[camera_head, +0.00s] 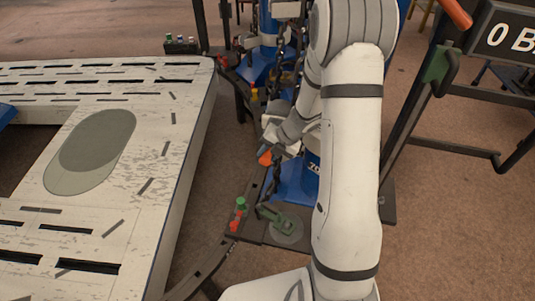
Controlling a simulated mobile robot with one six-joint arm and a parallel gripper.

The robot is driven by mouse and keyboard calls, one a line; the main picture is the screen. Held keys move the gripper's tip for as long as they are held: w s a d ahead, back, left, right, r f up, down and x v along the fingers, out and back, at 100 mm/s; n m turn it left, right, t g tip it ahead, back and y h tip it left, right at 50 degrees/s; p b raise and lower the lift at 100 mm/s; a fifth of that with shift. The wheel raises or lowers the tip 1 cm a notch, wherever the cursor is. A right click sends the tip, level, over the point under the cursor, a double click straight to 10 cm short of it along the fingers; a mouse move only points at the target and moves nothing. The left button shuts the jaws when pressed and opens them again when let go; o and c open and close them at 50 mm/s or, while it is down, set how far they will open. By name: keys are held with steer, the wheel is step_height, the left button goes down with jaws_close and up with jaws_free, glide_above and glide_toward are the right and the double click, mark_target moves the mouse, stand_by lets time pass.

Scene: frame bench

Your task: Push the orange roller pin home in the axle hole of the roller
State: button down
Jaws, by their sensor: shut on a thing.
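My gripper (268,150) is small in the picture, at the middle beside the dark curved rail. It is shut on a small orange piece (265,158), which looks like the orange roller pin, at its tip. The pin's far end and the jaws' exact hold on it are too small to make out. I cannot clearly pick out the roller or its axle hole. My arm covers much of the area to the right of the gripper.
A large scuffed white slotted panel (150,165) fills the left. Green and red pegs (238,214) stand on the dark rail, near a green clamp on a grey disc (287,232). A blue stand (291,183) is behind. A black-framed sign (505,35) is at upper right.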

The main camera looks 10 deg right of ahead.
steer(key=shift+w+d+p, duration=0.4)
steer(key=shift+w+p, duration=0.2)
steer(key=shift+w, duration=0.2)
steer(key=shift+w+d+p, duration=0.4)
steer(key=shift+w+p, duration=0.2)
steer(key=shift+w, duration=0.15)
steer(key=c, duration=1.1)
jaws_free()
steer(key=shift+d, duration=0.1)
steer(key=shift+o, duration=0.2)
step_height(320, 180, up, 10)
steer(key=shift+p, duration=0.3)
steer(key=shift+c, duration=0.4)
